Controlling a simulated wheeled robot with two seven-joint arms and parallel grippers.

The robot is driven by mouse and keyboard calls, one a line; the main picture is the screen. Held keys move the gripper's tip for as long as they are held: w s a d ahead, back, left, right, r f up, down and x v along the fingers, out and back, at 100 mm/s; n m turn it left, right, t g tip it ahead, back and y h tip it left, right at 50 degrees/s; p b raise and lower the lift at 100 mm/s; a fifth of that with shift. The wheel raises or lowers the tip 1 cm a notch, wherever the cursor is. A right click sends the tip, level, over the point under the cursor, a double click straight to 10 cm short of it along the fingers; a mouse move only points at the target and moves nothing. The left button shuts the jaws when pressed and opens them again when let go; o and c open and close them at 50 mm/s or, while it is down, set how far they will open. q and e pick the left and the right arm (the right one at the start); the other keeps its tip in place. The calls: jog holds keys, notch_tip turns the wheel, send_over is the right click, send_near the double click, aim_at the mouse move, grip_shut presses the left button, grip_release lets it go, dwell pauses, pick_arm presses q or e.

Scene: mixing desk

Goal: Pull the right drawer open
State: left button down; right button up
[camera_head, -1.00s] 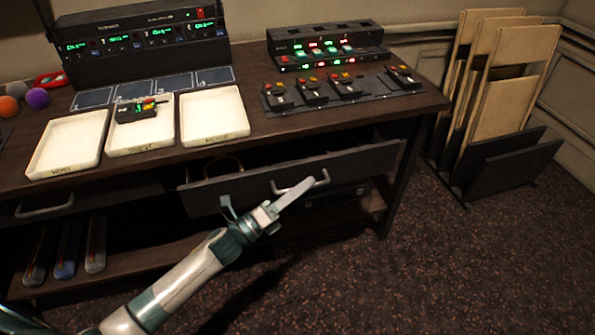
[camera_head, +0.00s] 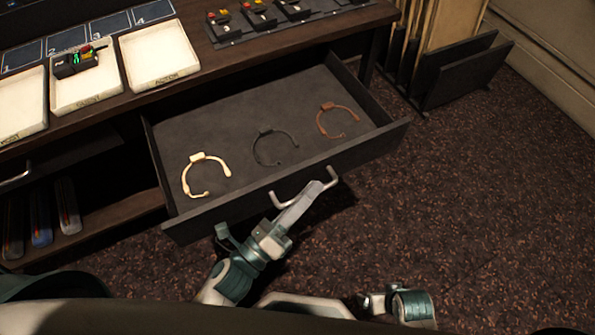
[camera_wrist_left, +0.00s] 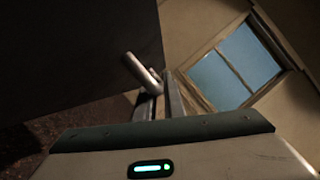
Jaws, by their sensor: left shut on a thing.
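The right drawer (camera_head: 290,187) stands well open under the desk, its front panel pulled out towards me. Its metal bar handle (camera_head: 331,181) is on the middle of the front. My left gripper (camera_head: 303,204) is at the handle with its fingers shut on the bar. In the left wrist view the handle (camera_wrist_left: 142,75) runs to between the fingers (camera_wrist_left: 164,103), beside the dark drawer front (camera_wrist_left: 80,60).
The drawer holds a cream headband-like ring (camera_head: 197,160), a black one (camera_head: 262,134) and a brown one (camera_head: 328,107). Trays (camera_head: 160,82) stand on the desk above. A dark rack (camera_head: 465,75) stands right; carpet (camera_head: 480,200) is clear in front.

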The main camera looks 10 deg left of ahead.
pick_arm(q)
jog(key=shift+s+d, duration=0.35)
jog(key=shift+s, duration=0.25)
jog(key=c, duration=1.8)
grip_release()
jog(key=shift+c, duration=0.2)
pick_arm(e)
jog(key=shift+r, duration=0.1)
jog(key=shift+s, duration=0.1)
pick_arm(q)
jog(key=b+v, duration=0.3)
jog(key=v, duration=1.4)
jog(key=shift+a, duration=0.2)
pick_arm(e)
notch_tip(320, 180, up, 9)
jog(key=shift+s+a, duration=0.25)
jog(key=shift+s, duration=0.15)
